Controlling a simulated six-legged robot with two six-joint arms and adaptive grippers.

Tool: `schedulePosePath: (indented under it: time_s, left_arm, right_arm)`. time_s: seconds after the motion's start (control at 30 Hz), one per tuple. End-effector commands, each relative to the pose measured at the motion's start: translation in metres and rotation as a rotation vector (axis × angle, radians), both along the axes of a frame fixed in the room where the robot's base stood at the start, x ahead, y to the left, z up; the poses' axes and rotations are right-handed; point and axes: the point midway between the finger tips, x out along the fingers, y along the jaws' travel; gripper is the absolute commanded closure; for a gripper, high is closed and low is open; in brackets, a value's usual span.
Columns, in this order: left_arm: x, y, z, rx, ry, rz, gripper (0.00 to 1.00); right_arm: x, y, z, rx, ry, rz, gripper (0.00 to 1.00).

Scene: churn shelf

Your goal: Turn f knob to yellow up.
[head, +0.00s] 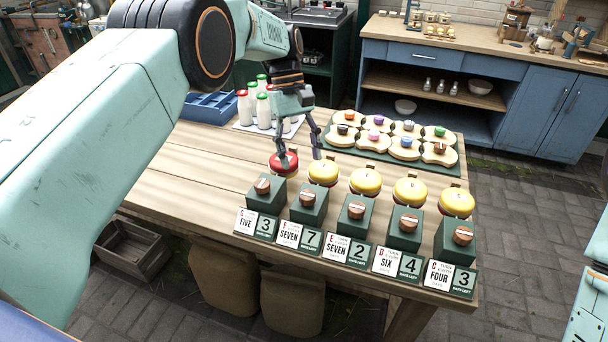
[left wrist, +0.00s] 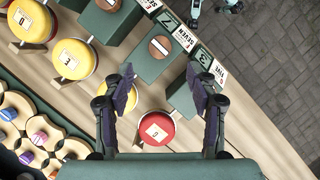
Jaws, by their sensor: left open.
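The second card (head: 288,234) from the left appears to read F. Behind it stands a dark green block with a round wooden knob (head: 309,197) on its front, marked by a pale stripe; the knob also shows in the left wrist view (left wrist: 160,47). A yellow-topped disc (head: 323,172) sits behind this block. A red-topped disc (head: 283,162) stands to its left, behind the G block, and shows in the left wrist view (left wrist: 157,130). My left gripper (head: 300,157) is open and empty above these two discs. Its fingers (left wrist: 162,88) hide parts of the blocks and discs. My right gripper is not shown.
More blocks with knobs, yellow discs and cards continue to the right along the wooden table (head: 185,165). A green tray (head: 345,152) with bread-shaped pieces lies behind the discs. Milk bottles (head: 244,106) and a blue crate (head: 207,107) stand at the back left. The table's left part is clear.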

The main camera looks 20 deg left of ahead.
Motion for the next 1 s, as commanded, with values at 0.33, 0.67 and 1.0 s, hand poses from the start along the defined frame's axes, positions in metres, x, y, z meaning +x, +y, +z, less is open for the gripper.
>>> schedulePosePath:
  time_s: [0.33, 0.67, 1.0]
  left_arm:
    - [0.01, 0.009, 0.032, 0.001, 0.001, 0.0, 0.42]
    - [0.01, 0.009, 0.033, 0.001, 0.001, -0.001, 0.42]
    - [0.009, 0.009, 0.033, 0.001, 0.001, 0.0, 0.42]
  right_arm:
    - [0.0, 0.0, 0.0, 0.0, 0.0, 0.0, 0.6]
    - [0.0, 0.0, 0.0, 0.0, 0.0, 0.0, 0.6]
    - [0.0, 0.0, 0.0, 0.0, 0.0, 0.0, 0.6]
